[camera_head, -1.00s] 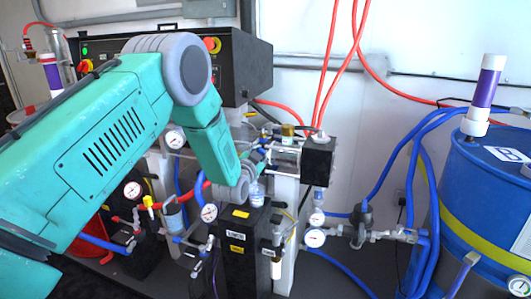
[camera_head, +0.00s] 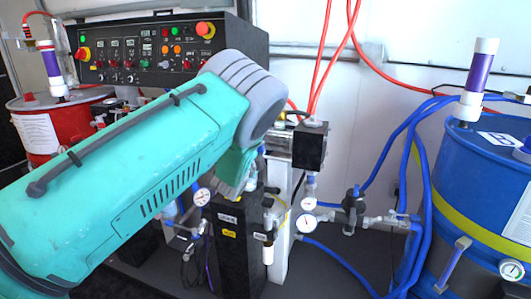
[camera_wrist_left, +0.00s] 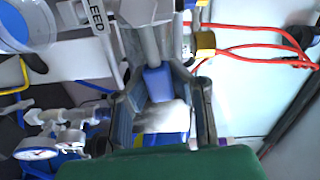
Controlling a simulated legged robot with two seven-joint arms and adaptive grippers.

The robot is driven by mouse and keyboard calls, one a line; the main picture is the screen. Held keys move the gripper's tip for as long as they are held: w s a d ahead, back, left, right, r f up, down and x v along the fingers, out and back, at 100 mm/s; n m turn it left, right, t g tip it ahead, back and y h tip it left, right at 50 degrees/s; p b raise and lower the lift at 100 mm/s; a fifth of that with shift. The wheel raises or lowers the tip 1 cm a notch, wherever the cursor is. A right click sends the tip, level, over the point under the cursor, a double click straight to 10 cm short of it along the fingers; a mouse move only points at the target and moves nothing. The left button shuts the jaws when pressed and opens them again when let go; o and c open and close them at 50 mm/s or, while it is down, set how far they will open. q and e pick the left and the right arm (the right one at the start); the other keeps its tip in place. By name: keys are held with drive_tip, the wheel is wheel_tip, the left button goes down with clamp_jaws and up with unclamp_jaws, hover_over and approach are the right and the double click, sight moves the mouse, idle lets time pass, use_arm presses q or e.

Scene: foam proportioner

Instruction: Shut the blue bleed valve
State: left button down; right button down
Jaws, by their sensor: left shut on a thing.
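The blue bleed valve handle (camera_wrist_left: 157,83) shows in the left wrist view below a grey metal stem. My left gripper (camera_wrist_left: 160,115) has a dark finger on each side of this blue part and is shut on it. A pale, blurred piece lies between the fingers nearer the palm. A partly cut-off label ending in "EED" (camera_wrist_left: 97,20) is beside the valve. In the head view my left arm reaches in from the left and covers the valve and most of the gripper. My right gripper is in neither view.
A black control panel (camera_head: 140,50) stands behind my left arm. A red drum (camera_head: 62,130) is at the left and a blue drum (camera_head: 480,190) at the right. Pressure gauges (camera_head: 307,224) and blue hoses (camera_head: 408,135) crowd the middle right. Red hoses (camera_head: 325,65) hang behind.

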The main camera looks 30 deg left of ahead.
use_arm(q)
drive_tip(key=shift+s+d+f+m+b, duration=0.15)
drive_tip(key=shift+f+m+b, duration=0.3)
drive_tip(key=shift+f+m, duration=0.4)
drive_tip(key=shift+f, duration=0.15)
drive_tip(key=c, duration=1.5)
unclamp_jaws()
drive_tip(key=shift+o, duration=0.5)
drive_tip(key=shift+r, duration=0.35)
drive_tip(key=v, duration=1.2)
drive_tip(key=shift+f, duration=0.1)
